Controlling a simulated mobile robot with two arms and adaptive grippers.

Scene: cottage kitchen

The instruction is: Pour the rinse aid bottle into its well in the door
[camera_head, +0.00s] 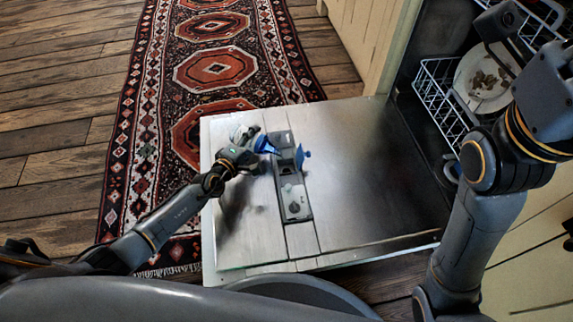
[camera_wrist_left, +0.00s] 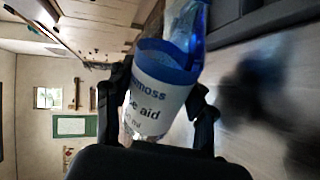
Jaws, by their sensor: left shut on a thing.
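The rinse aid bottle (camera_head: 239,131) is pale with a blue neck and lies tilted over the open dishwasher door (camera_head: 365,165). Its blue end points right, towards the dispenser panel (camera_head: 292,198). My left gripper (camera_head: 246,152) is shut around the bottle; in the left wrist view its fingers sit on both sides of the labelled bottle (camera_wrist_left: 155,95). A small blue flap (camera_head: 302,156) stands up at the panel's right edge. The well's opening is hard to make out, and I cannot tell whether liquid flows. My right arm is at the right; its gripper's fingers are unclear.
A dish rack (camera_head: 437,92) with a dirty plate (camera_head: 484,80) is inside the dishwasher at the upper right. A patterned rug (camera_head: 215,65) lies on the wooden floor beyond the door. The door's right part is bare. A cream cabinet (camera_head: 372,35) stands behind.

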